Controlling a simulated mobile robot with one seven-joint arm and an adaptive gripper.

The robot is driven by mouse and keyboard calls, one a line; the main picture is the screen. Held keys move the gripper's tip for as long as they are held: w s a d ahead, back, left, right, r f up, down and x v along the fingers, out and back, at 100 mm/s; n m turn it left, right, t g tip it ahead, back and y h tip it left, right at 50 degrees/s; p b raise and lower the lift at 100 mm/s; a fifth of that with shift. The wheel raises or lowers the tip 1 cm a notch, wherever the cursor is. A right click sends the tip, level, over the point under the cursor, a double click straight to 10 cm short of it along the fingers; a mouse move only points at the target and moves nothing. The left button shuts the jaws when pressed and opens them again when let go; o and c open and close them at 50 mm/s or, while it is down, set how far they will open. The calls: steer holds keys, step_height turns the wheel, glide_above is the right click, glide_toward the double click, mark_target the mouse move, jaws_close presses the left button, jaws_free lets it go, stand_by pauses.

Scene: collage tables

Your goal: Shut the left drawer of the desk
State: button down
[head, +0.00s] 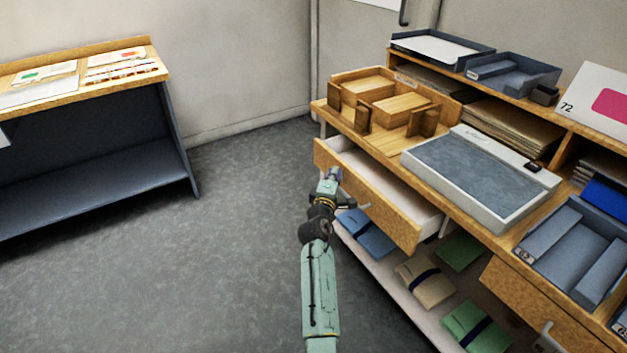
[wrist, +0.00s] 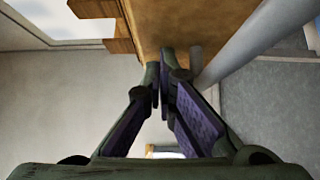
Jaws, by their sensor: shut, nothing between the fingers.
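The left drawer (head: 385,212) of the desk is pulled out, its light interior showing and its wooden front facing the open floor. My gripper (head: 334,174) is in front of the drawer front, toward its left part. In the wrist view my gripper (wrist: 165,75) is shut and empty, its fingertips close to the wooden drawer front (wrist: 205,22); I cannot tell if they touch. A grey bar handle (wrist: 255,42) runs just right of the fingertips. The handle is partly hidden by my gripper in the head view.
The desk top holds a wooden tray (head: 400,102) and a grey-topped device (head: 470,175). Wrapped bundles lie on the shelf (head: 385,275) below the drawer. A second drawer (head: 525,305) is at the right. Another table (head: 95,110) stands at the left; the floor between is clear.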

steer(key=w+d, duration=0.3)
steer(key=d, duration=0.2)
steer(key=w+d, duration=0.2)
steer(key=d, duration=0.1)
steer(key=shift+w+d, duration=0.1)
steer(key=shift+w, duration=0.2)
steer(key=shift+w+d+r, duration=0.1)
steer(key=shift+d, duration=0.1)
steer(key=shift+d, duration=0.1)
